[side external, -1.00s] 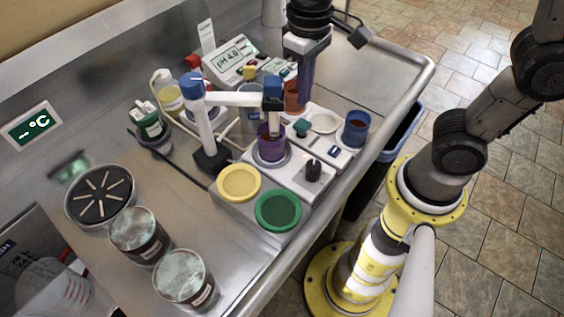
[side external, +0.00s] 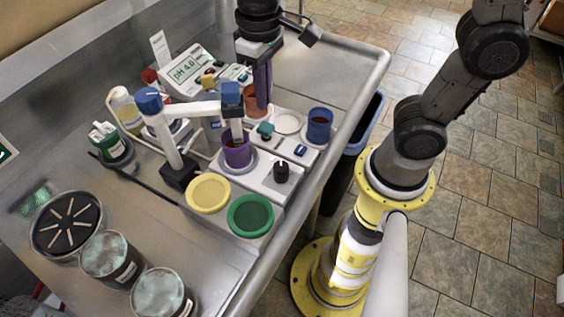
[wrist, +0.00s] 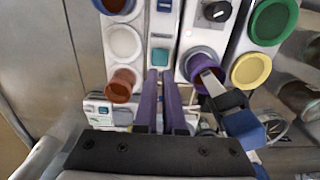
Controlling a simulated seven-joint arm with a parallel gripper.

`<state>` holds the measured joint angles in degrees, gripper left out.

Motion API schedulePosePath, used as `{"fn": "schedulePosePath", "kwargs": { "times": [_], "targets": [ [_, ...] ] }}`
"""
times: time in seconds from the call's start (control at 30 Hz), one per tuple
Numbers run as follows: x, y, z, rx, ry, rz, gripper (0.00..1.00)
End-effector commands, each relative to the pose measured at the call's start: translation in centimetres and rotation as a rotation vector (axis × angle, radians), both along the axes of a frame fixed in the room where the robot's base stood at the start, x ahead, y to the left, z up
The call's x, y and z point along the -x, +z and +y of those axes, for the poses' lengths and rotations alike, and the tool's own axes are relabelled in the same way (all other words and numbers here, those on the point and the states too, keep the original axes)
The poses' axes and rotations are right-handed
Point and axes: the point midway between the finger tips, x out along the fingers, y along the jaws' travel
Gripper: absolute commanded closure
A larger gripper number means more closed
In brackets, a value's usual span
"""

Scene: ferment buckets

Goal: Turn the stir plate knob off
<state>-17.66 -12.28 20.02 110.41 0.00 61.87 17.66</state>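The stir plate (side external: 259,179) is a pale box on the steel bench, with a purple beaker (side external: 237,153) on its round top. Its black knob (side external: 281,172) is on the right part of the box. In the wrist view, the knob (wrist: 216,11) is at the top, with a white pointer mark. My gripper (side external: 262,104) has purple fingers pointing down, behind the beaker, near a terracotta cup (side external: 250,112). In the wrist view, my gripper (wrist: 160,72) is empty, with a narrow gap between its fingers. It is apart from the knob.
A blue-capped electrode arm (side external: 195,108) reaches over the beaker. Yellow (side external: 208,193) and green (side external: 250,215) dishes stand in front. A pH meter (side external: 186,70) stands behind. The bench's far right is clear.

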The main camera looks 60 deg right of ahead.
Motion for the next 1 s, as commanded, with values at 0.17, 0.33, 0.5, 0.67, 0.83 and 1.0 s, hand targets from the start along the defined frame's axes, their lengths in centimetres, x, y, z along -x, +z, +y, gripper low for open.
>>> {"fn": "schedulePosePath", "kwargs": {
  "times": [0.17,0.33,0.5,0.67,0.83,1.0],
  "targets": [
    [-0.2,2.1,0.1,-0.002,0.000,-0.007,0.59],
    [-0.2,6.6,0.1,-0.003,0.000,-0.008,0.36],
    [-0.1,11.3,0.0,-0.002,0.000,-0.007,0.36],
    [1.9,11.3,2.5,0.000,-0.055,0.000,0.36],
    [4.2,11.3,5.0,0.000,-0.131,-0.001,0.36],
    [6.9,11.2,7.2,0.000,-0.211,-0.001,0.36]
  ]
}}
